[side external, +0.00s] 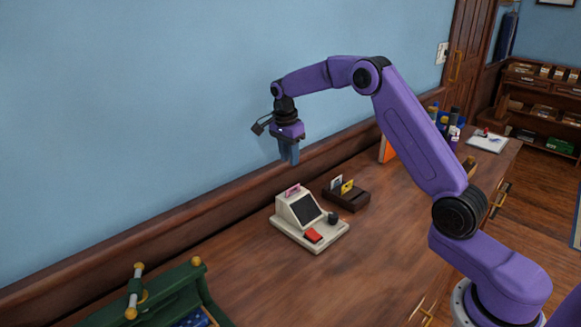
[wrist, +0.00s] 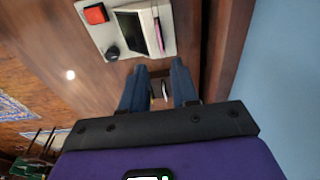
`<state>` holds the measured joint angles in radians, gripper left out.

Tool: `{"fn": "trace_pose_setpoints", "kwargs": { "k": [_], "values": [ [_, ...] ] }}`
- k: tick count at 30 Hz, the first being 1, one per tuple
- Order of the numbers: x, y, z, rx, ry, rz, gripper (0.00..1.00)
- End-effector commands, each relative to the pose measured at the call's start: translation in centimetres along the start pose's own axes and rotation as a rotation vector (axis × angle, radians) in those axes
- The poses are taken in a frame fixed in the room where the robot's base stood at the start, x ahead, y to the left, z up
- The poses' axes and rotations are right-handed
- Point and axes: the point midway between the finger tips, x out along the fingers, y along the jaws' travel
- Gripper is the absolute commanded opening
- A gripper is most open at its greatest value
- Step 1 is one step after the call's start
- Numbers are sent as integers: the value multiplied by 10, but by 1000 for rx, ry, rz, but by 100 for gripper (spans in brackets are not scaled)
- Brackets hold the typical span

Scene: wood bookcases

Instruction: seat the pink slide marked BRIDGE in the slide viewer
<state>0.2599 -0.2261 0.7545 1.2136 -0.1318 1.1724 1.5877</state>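The slide viewer (side external: 284,226) is a cream box with a dark sloped screen, a black knob and a red block on its front; it also shows at the top of the wrist view (wrist: 126,51). A pink slide (side external: 292,190) stands in the top of the viewer, and shows as a thin pink strip in the wrist view (wrist: 159,37). Its marking is not readable, and I cannot tell how deep it sits. My gripper (side external: 290,161) is above and behind the viewer, apart from it. Its blue fingers (wrist: 159,82) are spread with nothing held between them.
A dark slide rack (side external: 352,201) with a whitish and a yellow slide stands right of the viewer. A green object with brass knobs (side external: 165,295) is at the front left. Bottles and an orange item (side external: 387,150) stand further back.

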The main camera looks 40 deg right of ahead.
Motion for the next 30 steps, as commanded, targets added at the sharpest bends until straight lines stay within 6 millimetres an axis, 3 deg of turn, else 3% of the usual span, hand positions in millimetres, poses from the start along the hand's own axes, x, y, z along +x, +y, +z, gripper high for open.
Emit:
{"fn": "trace_pose_setpoints", "kwargs": {
  "k": [9, 14, 21, 30],
  "values": [
    [-10, 1, 2, -12, -1, -1, 29],
    [-24, 15, 30, -171, -8, -12, 29],
    [-56, 79, 101, -670, -27, -46, 29],
    [-78, 193, 156, -1318, -40, -93, 29]
  ]
}}
